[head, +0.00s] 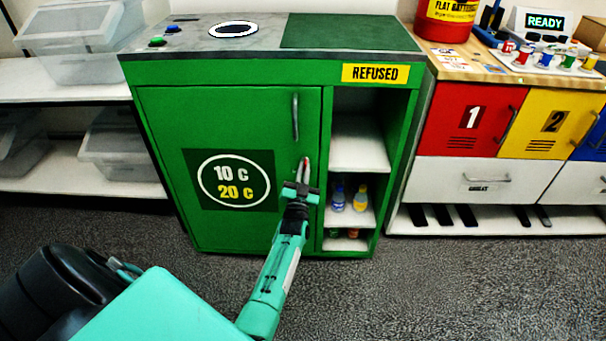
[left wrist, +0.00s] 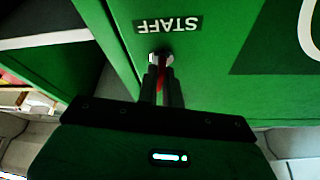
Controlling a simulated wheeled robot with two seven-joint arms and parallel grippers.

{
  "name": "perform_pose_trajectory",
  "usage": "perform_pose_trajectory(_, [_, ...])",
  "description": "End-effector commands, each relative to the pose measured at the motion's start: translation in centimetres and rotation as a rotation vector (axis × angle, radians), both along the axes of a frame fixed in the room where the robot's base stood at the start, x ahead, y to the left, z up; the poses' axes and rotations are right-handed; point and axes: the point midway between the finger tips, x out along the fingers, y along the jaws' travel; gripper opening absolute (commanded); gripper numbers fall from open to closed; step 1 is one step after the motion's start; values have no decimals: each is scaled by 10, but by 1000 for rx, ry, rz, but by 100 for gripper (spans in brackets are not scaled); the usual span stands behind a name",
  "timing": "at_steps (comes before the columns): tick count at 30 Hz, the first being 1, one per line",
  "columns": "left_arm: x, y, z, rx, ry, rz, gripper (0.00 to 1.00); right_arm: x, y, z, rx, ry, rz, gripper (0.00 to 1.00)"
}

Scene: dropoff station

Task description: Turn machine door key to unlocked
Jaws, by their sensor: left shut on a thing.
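The green machine door (head: 165,120) is closed, with a vertical silver handle (head: 295,117) near its upper right edge. In the left wrist view, a silver lock (left wrist: 153,57) sits below an upside-down STAFF label (left wrist: 167,24). A red key (left wrist: 163,72) is at this lock, between my left gripper's fingers (left wrist: 161,84). My left gripper (head: 303,177) is shut on the key at the door's right side. The fingers hide much of the key, and I cannot tell which way it is turned. My right gripper is in neither view.
An open shelf bay (head: 360,145) with small bottles is right of the door. A REFUSED label (head: 375,74) is above it. Red and yellow lockers (head: 470,120) stand further right, clear bins (head: 75,30) on shelves at left. The grey carpet (head: 430,285) in front is clear.

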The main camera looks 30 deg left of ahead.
Motion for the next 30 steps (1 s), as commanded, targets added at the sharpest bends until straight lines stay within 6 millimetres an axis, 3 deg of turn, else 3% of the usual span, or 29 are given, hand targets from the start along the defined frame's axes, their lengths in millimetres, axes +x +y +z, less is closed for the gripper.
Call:
perform_pose_trajectory(13, [1, -2, -2, -218, -130, 0, 0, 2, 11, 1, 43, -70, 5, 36])
perform_pose_trajectory(30, [1, -2, -2, -259, -155, 0, 0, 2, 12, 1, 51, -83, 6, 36])
